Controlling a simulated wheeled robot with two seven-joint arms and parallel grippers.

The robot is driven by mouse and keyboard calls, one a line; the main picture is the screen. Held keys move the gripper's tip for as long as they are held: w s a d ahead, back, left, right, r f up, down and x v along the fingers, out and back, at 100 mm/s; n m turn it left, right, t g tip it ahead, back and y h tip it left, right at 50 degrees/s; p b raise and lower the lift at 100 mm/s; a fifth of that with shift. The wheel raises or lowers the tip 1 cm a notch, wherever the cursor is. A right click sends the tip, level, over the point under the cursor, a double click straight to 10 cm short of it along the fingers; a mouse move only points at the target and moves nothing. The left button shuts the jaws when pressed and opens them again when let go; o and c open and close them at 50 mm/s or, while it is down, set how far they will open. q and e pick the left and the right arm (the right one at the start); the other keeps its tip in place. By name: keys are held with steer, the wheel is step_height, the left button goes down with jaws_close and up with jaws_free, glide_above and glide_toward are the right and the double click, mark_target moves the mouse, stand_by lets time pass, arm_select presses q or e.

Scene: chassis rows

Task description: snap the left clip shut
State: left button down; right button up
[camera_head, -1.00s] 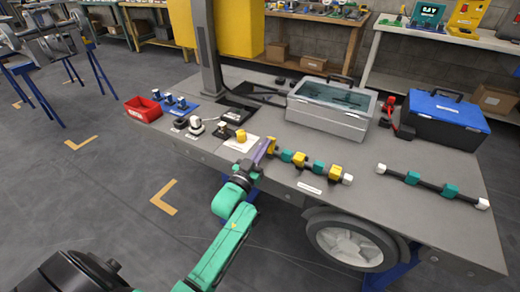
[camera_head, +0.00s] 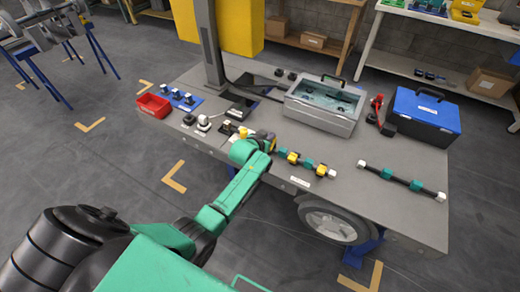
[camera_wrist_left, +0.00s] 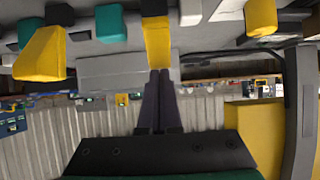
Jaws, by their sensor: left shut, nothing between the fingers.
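A dark rod with teal blocks, yellow clips and white end caps (camera_head: 333,173) lies along the table's front edge. The left clip (camera_wrist_left: 157,42) is yellow and straight ahead of my fingers in the wrist view. In the head view my arm mostly covers the rod's left end. My left gripper (camera_head: 266,138) is shut and empty, and its fingertips (camera_wrist_left: 155,76) are at the left clip's edge. I cannot tell whether they touch, or whether the clip is closed. My right gripper is not in view.
A second rod (camera_head: 402,181) with teal blocks lies to the right. A grey bin (camera_head: 320,118), a blue toolbox (camera_head: 424,118) and a red tray (camera_head: 153,105) stand farther back. A yellow knob (camera_wrist_left: 261,18) is close beside the left clip.

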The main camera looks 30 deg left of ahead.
arm_select(q)
steer(key=shift+w+f+g, duration=0.15)
steer(key=shift+g, duration=0.15)
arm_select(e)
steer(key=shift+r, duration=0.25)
arm_select(q)
steer(key=shift+r+p, duration=0.7)
steer(key=shift+r, duration=0.2)
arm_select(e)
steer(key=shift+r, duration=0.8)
arm_select(q)
steer(key=shift+r, duration=0.1)
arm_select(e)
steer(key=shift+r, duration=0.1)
